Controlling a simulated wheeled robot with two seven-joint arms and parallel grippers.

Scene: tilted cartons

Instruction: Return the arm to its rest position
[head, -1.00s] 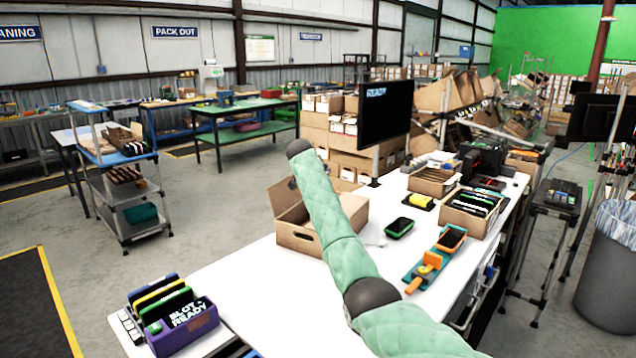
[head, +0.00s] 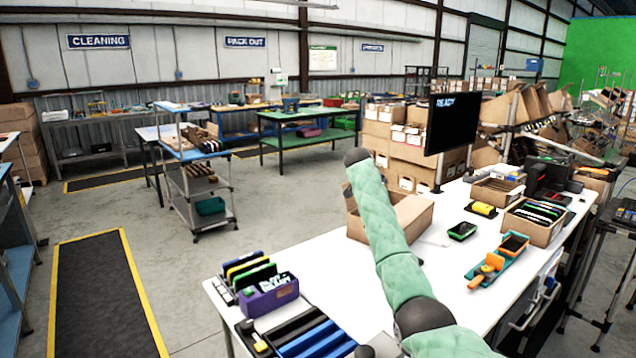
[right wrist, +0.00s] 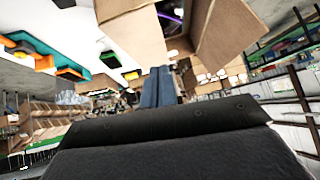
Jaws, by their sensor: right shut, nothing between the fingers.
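My right arm, in a green quilted sleeve, rises from the bottom right of the head view across the white table (head: 345,285). Its dark joint is in front of the open cardboard carton (head: 412,217). My right gripper is hidden in the head view. In the right wrist view its blue-grey fingers (right wrist: 158,88) are shut together with nothing between them. An open carton (right wrist: 215,40) is close beyond the fingertips there, with a purple-lit item partly visible inside. I cannot tell whether the fingers touch it. My left gripper is in neither view.
A purple bin (head: 270,293) of upright sleeves stands at the table's left end. A black device (head: 462,231), a teal tray (head: 497,258) with orange items, a box of cards (head: 535,220) and a monitor (head: 452,122) are to the right. Open floor lies left of the table.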

